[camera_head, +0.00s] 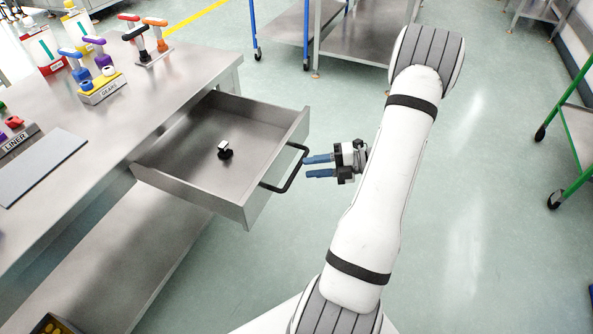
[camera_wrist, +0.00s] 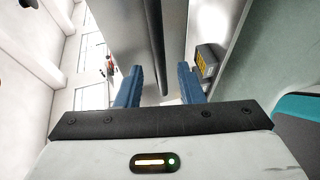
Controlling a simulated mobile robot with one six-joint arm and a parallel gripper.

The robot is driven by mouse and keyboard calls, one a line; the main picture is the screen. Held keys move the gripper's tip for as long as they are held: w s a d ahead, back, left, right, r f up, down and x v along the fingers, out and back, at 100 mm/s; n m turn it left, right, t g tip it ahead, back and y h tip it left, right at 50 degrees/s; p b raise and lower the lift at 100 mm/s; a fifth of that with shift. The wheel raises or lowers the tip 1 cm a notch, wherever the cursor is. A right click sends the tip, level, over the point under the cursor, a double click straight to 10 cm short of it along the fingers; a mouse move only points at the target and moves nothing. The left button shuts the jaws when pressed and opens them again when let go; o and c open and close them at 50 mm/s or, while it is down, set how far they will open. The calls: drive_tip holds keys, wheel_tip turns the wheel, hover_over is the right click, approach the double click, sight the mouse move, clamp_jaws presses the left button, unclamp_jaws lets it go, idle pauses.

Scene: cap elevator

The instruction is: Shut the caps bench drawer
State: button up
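The bench drawer (camera_head: 190,155) is a grey metal drawer pulled well out of the workbench. Its black bar handle (camera_head: 289,172) is on the front panel, facing my arm. A small black and white part (camera_head: 224,150) lies inside the drawer. My gripper (camera_head: 319,166) is at the handle's right, its blue fingers pointing left toward it. The fingers are apart with a gap between them. In the wrist view, the open blue fingers (camera_wrist: 160,88) have the dark handle bar (camera_wrist: 156,45) beyond and between them. I cannot tell whether a fingertip touches the handle.
The workbench top (camera_head: 100,130) carries a GEARS holder (camera_head: 103,88), a LINER holder (camera_head: 15,135), and several coloured tools. A lower shelf (camera_head: 130,245) lies under the bench. Another metal table (camera_head: 350,45) stands at the back.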

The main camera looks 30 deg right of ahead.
sight(297, 167)
drive_tip(key=x, duration=0.5)
drive_tip(key=shift+a+b, duration=0.1)
drive_tip(key=shift+b, duration=0.25)
clamp_jaws()
